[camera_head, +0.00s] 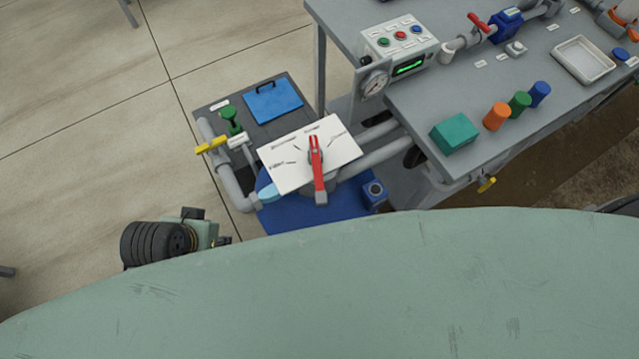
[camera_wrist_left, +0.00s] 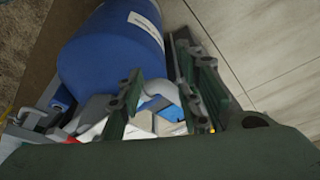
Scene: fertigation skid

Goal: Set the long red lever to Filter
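The long red lever (camera_head: 318,172) sits on a white dial plate (camera_head: 290,178) in the head view. It runs nearly straight up and down in the picture, its upper end near the middle of the plate and its grey lower end over the plate's lower edge. Short marks and small labels fan around it, too small to read surely. My left gripper (camera_head: 225,240) is low and left of the plate, apart from the lever and partly hidden. In the left wrist view its fingers (camera_wrist_left: 163,92) stand apart with nothing held between them. My right gripper is not in view.
A large blue vessel (camera_wrist_left: 112,50) fills the upper left wrist view. Grey pipes (camera_head: 232,185), a yellow handle (camera_head: 212,145) and a green valve (camera_head: 231,118) lie left of the plate. The grey bench (camera_head: 400,110) is at right. Open floor is at left.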

